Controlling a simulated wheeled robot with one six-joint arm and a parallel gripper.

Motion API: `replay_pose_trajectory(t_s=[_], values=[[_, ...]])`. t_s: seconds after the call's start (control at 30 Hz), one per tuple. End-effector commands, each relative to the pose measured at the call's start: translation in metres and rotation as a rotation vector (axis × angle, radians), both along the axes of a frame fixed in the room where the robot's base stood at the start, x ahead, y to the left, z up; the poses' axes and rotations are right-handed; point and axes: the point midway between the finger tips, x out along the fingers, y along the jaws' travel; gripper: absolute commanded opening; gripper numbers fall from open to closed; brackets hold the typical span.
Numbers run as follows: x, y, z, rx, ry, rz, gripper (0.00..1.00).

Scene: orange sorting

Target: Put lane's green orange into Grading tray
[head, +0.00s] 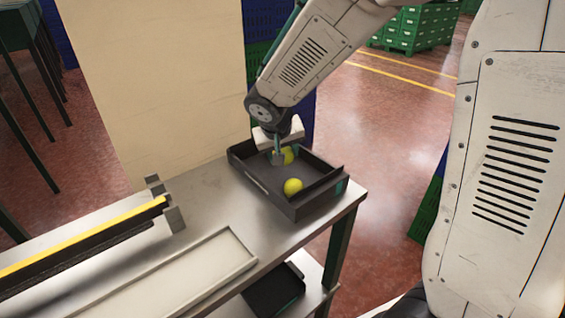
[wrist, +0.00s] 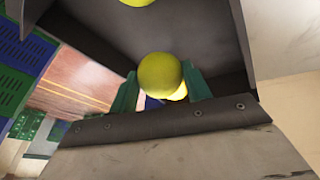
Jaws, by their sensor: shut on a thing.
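A yellow-green orange (wrist: 160,76) sits between the green fingers of my gripper (wrist: 158,92) in the wrist view, and my gripper is shut on it. Another yellow-green orange (head: 293,187) lies in the front part of the tray, apart from my gripper. The tray wall (wrist: 200,40) also shows in the wrist view. I cannot tell whether the held orange touches the tray floor.
The tray stands near the right end of a metal table (head: 205,200). A lane with a yellow rail (head: 85,236) and a shallow pale tray (head: 190,275) lie to the left. A beige panel (head: 155,80) stands behind. A dark bin (head: 272,292) is on the lower shelf.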

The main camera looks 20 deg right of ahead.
Motion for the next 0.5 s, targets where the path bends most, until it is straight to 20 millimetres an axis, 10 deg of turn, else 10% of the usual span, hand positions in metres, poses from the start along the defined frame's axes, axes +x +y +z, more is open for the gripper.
replay_pose_trajectory(t_s=[0.5], values=[[0.0,0.0,-0.034,0.001,0.0,0.001,0.21]])
